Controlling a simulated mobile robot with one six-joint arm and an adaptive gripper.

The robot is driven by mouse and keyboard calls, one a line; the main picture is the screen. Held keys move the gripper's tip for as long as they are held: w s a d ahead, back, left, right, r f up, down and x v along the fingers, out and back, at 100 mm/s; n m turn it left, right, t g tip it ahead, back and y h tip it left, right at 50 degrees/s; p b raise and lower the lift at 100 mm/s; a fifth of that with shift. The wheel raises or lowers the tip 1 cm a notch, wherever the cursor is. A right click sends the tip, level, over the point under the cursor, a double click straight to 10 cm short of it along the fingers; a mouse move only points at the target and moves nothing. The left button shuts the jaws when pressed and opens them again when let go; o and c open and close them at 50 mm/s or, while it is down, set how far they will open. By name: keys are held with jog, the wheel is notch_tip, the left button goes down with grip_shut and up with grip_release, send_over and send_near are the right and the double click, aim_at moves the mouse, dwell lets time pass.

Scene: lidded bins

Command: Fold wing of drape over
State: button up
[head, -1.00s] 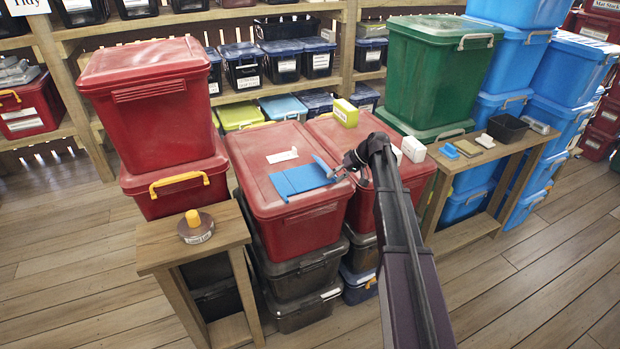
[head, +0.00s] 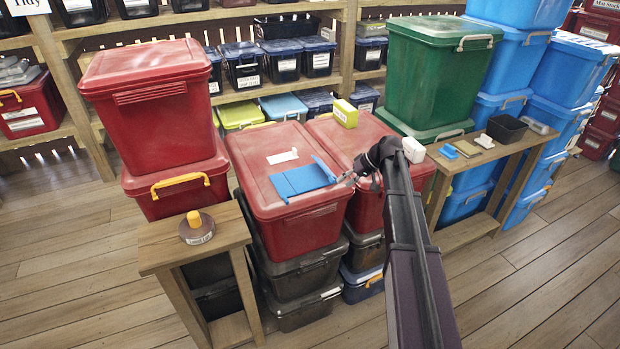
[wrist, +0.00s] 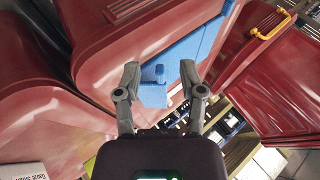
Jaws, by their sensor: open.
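The blue drape (head: 298,181) lies on the lid of the left red bin (head: 262,160). A narrow strip at its right edge, the wing (head: 324,168), shows as a separate band; I cannot tell how far it is raised. In the wrist view the blue drape (wrist: 188,55) lies beyond my fingers, with a small blue piece (wrist: 153,92) between them. My gripper (head: 347,177) is just right of the drape, low over the bins. In the wrist view my gripper (wrist: 160,72) has its two fingers spread, with nothing clamped between them.
A yellow-green box (head: 345,113) and a white block (head: 413,150) stand nearby on the right. A taller red bin stack (head: 150,110) rises at left, a green bin (head: 440,70) at back right.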

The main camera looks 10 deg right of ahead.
dwell(0.4)
jog(key=shift+r+p, duration=2.05)
jog(key=shift+s+f, duration=0.1)
jog(key=shift+s, duration=0.05)
jog(key=shift+c, duration=0.2)
jog(key=s+a+f+h, duration=0.1)
jog(key=s+h, duration=0.1)
jog(key=s, duration=0.7)
jog(key=s+a+f+m+g+h, duration=0.1)
jog(key=s+a+f+h, duration=0.1)
jog(key=s, duration=0.7)
jog(key=s+a+f+m+h, duration=0.1)
jog(key=s+h, duration=0.3)
jog(key=s, duration=0.5)
jog(key=shift+a+f+g, duration=0.2)
jog(key=shift+f+g, duration=0.1)
jog(key=shift+g, duration=0.1)
jog(key=shift+w+a, duration=0.1)
